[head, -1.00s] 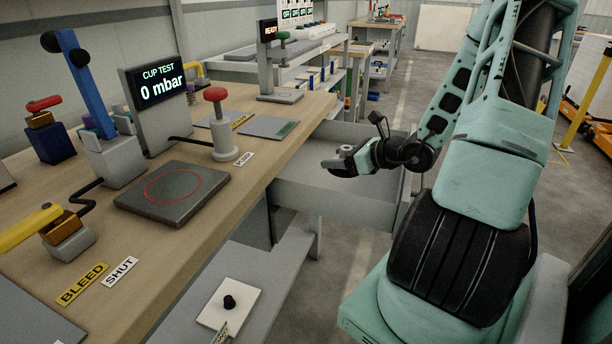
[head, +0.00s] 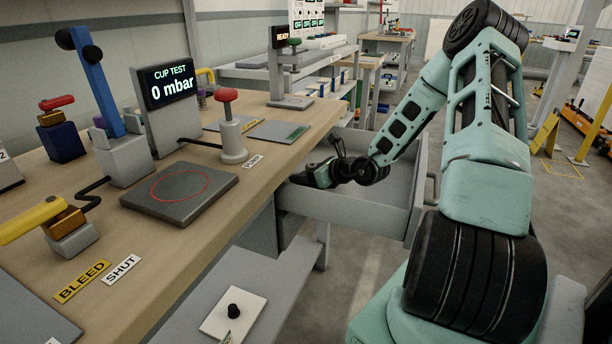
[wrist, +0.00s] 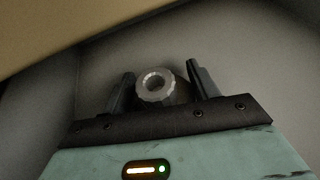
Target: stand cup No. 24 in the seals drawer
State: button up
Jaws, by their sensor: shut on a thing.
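My gripper (head: 308,178) is shut on a dark cup with a bright metal ring (wrist: 157,87) on top. The wrist view shows it between the two black fingers (wrist: 158,92), with the ring facing the camera. Its number cannot be read, and the head view hides it behind the gripper. The open grey drawer (head: 345,208) juts out from the bench's right side. My gripper is over the drawer's bench-side part, close to the bench edge. In the wrist view grey drawer surfaces (wrist: 225,50) surround the cup; whether its base touches the floor cannot be told.
The wooden bench top (head: 215,215) overhangs close beside my gripper, and its tan edge (wrist: 60,30) crosses the wrist view's upper left. A red-knobbed post (head: 230,130) and the cup test display (head: 170,83) stand on it. The drawer's outer part (head: 400,190) looks clear.

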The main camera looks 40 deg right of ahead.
jog(key=o, duration=1.1)
jog(key=shift+f, duration=0.1)
jog(key=shift+c, duration=0.2)
jog(key=shift+r, duration=0.2)
jog(key=p+v, duration=0.1)
jog(key=v, duration=1.1)
jog(key=shift+f+p, duration=0.15)
jog(key=shift+p, duration=0.25)
